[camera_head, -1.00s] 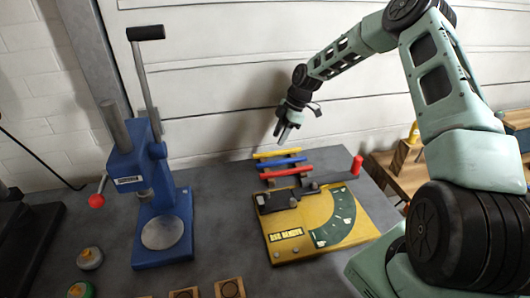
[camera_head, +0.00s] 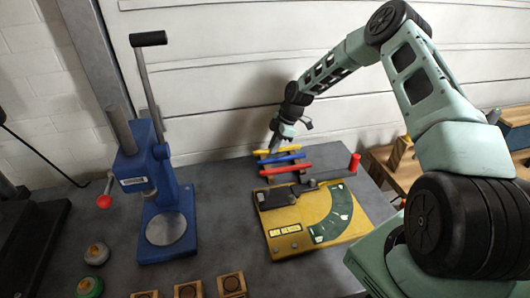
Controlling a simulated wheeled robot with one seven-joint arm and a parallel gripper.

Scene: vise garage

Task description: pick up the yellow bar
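The yellow bar (camera_head: 262,153) is the rearmost of three coloured bars lying side by side on a rack at the back of the grey workbench. The blue bar (camera_head: 285,159) lies in front of it, then the red bar (camera_head: 286,169). My gripper (camera_head: 272,146) points down at the yellow bar, with its fingertips at or just above it. The fingers hide part of the bar. I cannot tell whether they touch it, or how far apart they are.
A yellow bending jig (camera_head: 282,243) with a green scale and a red-knobbed handle (camera_head: 354,163) stands in front of the rack. A blue arbor press (camera_head: 163,205) stands to the left. Small wooden blocks (camera_head: 231,284) lie at the front edge. The white wall is close behind.

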